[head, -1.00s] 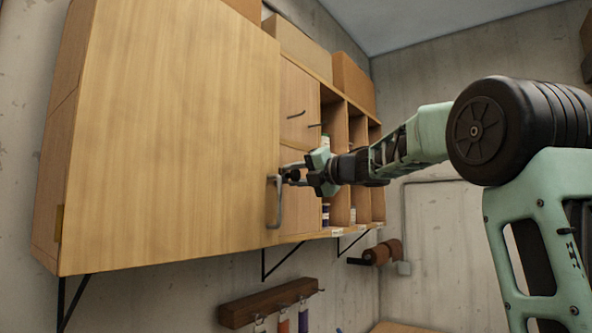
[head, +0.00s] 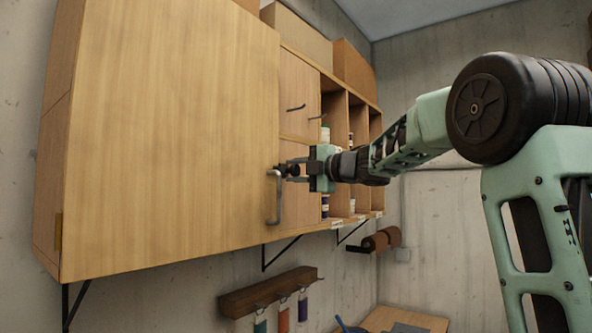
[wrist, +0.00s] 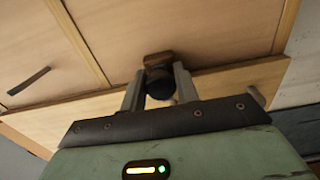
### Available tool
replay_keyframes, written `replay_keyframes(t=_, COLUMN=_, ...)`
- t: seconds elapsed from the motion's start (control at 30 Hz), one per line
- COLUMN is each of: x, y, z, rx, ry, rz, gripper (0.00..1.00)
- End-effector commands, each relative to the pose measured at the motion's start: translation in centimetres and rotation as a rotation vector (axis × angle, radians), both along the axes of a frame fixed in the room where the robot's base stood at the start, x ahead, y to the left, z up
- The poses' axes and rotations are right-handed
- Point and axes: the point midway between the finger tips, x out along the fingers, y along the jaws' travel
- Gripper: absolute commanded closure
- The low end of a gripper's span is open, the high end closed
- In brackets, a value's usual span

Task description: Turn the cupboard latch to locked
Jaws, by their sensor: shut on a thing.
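The cupboard (head: 165,130) hangs on the wall, its large wooden door filling the left of the head view. A grey pull handle (head: 274,200) is near the door's right edge. My gripper (head: 286,170) is at that edge, just above the handle. In the wrist view my gripper (wrist: 160,86) has its two fingers on either side of a dark round latch knob (wrist: 158,82), shut on it. A brown piece (wrist: 158,58) shows just beyond the knob. The fingers hide much of the latch in the head view, so its exact angle cannot be told.
Small drawers with dark pulls (head: 296,107) and open cubbies (head: 358,120) with bottles lie right of the door, close behind my gripper. Boxes (head: 297,38) stand on top. Below are a hook rail (head: 268,291) with hanging tools and a brown roll (head: 382,239).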

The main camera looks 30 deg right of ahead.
Motion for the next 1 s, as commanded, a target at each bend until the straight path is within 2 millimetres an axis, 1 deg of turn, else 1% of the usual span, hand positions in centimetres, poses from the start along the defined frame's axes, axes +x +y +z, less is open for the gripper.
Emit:
replay_keyframes(t=0.37, x=0.0, y=-0.1, z=-0.1, rx=0.004, ry=0.003, rz=-0.002, gripper=0.92)
replay_keyframes(t=0.4, x=0.0, y=-0.1, z=-0.1, rx=0.004, ry=0.003, rz=-0.002, gripper=0.58)
replay_keyframes(t=0.43, x=0.0, y=-0.1, z=-0.1, rx=0.004, ry=0.003, rz=-0.002, gripper=0.51)
replay_keyframes(t=0.77, x=-0.2, y=-0.1, z=-0.1, rx=0.004, ry=0.001, rz=-0.001, gripper=0.51)
replay_keyframes(t=0.87, x=-1.0, y=-0.4, z=-0.2, rx=0.004, ry=0.000, rz=-0.002, gripper=0.51)
replay_keyframes(t=0.97, x=-2.5, y=-1.0, z=-0.4, rx=0.003, ry=-0.001, rz=-0.004, gripper=0.51)
replay_keyframes(t=1.0, x=-3.3, y=-1.3, z=-0.4, rx=0.003, ry=-0.002, rz=-0.004, gripper=0.51)
